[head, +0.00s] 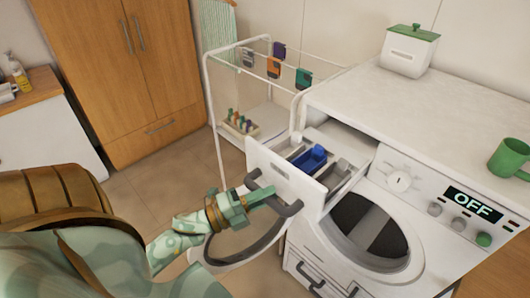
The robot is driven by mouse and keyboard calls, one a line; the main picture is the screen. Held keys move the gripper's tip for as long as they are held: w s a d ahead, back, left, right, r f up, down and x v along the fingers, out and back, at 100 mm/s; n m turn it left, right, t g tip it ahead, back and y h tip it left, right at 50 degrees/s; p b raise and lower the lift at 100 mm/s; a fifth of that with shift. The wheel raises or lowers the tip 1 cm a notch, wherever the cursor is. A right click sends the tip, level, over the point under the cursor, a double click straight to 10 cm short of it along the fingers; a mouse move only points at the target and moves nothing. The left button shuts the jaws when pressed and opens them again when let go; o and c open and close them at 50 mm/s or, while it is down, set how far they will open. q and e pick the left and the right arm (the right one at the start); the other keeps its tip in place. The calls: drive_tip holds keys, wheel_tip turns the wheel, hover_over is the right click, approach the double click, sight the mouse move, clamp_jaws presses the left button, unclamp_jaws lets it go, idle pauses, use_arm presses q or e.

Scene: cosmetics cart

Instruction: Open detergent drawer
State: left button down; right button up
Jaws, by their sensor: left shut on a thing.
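The detergent drawer (285,176) of the white washing machine (410,178) is pulled out at the machine's upper left. Its compartments show from above, with a blue insert (312,158) and a grey one (340,173) inside. My left gripper (268,196) is at the drawer's front and shut on the dark grey drawer handle (288,209). The green fingers hide part of the handle. My right gripper is not in view.
The round washer door (236,259) stands open below the drawer, close under my left arm. A white drying rack (214,110) with small hanging cloths stands behind. A green mug (508,158) and a white lidded box (408,52) stand on the machine's top.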

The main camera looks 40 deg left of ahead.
use_arm(q)
drive_tip(key=c, duration=1.3)
unclamp_jaws()
drive_tip(key=shift+o, duration=0.2)
drive_tip(key=b+v, duration=0.4)
drive_tip(key=v, duration=1.2)
drive_tip(key=shift+a+f, duration=0.2)
drive_tip(key=shift+f, duration=0.05)
